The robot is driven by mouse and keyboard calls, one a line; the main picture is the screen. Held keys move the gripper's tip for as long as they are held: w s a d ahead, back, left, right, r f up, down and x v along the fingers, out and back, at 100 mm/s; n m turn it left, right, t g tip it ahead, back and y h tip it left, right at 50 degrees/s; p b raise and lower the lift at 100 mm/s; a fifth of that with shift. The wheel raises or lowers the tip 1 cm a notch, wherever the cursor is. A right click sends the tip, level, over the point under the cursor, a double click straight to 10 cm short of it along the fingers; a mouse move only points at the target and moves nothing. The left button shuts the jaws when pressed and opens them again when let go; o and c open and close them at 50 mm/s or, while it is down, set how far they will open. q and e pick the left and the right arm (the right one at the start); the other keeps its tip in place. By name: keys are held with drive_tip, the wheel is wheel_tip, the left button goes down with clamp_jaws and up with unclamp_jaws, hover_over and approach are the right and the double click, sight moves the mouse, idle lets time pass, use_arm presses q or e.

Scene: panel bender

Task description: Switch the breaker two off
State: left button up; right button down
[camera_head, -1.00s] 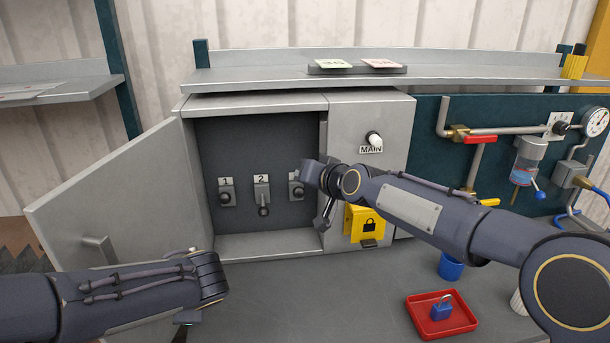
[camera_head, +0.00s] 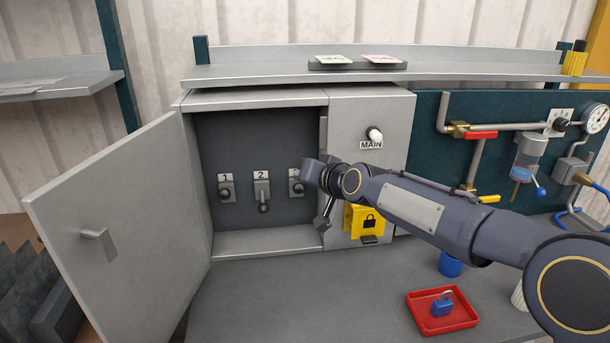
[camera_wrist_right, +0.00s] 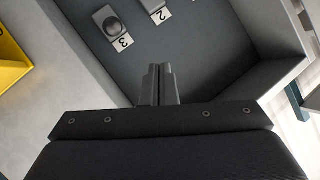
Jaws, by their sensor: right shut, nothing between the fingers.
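Breaker two (camera_head: 262,192) is on the back panel inside the open grey cabinet, under the label 2; its lever points down. Part of it shows at the top edge of the right wrist view (camera_wrist_right: 152,4). Breaker one (camera_head: 226,190) is to its left, and breaker three (camera_head: 296,186) is to its right, partly covered by my right wrist. My right gripper (camera_head: 323,222) is at the cabinet's right side, in front of the opening and apart from the levers. In the right wrist view its fingers (camera_wrist_right: 158,82) are together and empty. My left gripper is out of view.
The cabinet door (camera_head: 130,225) stands open to the left. The MAIN switch (camera_head: 374,138) and a yellow lock plate (camera_head: 368,220) are on the right panel. A red tray (camera_head: 465,318) with a blue padlock (camera_head: 441,304) is on the bench (camera_head: 290,300).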

drive_tip(key=shift+s, duration=0.1)
drive_tip(key=b+v, duration=0.1)
drive_tip(key=v, duration=0.6)
drive_tip(key=shift+s+d+r+b, duration=0.15)
drive_tip(key=shift+s+d+b, duration=0.1)
drive_tip(key=shift+b, duration=0.1)
